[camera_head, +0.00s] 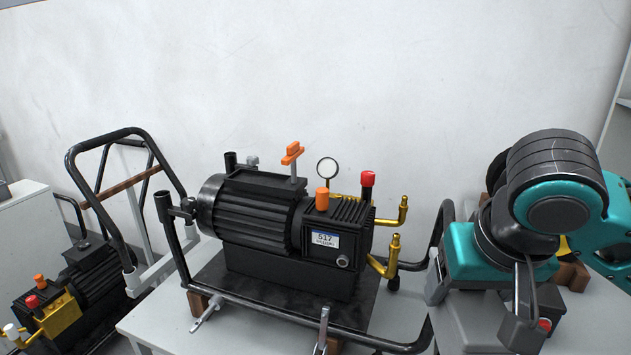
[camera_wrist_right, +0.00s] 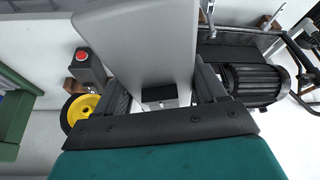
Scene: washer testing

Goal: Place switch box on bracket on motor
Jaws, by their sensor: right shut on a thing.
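The black motor (camera_head: 255,215) stands on a dark base plate inside a black tube frame, mid-picture in the head view. It also shows at the right of the wrist view (camera_wrist_right: 255,82). My right gripper (camera_head: 480,288) is right of the motor, shut on a light grey box, which I take as the switch box (camera_head: 468,328). In the wrist view the box (camera_wrist_right: 140,42) stands between the fingers of the gripper (camera_wrist_right: 158,88) and fills the upper middle. The box is apart from the motor. I cannot tell which part of the motor is the bracket. My left gripper is not in view.
An orange T-handle (camera_head: 292,153), a round gauge (camera_head: 327,168) and brass pipes (camera_head: 393,250) stick out from the motor. Clamps (camera_head: 206,312) stand at its front. A dark box with a red button (camera_wrist_right: 88,66) is beside the held box. A trolley (camera_head: 125,190) is at left.

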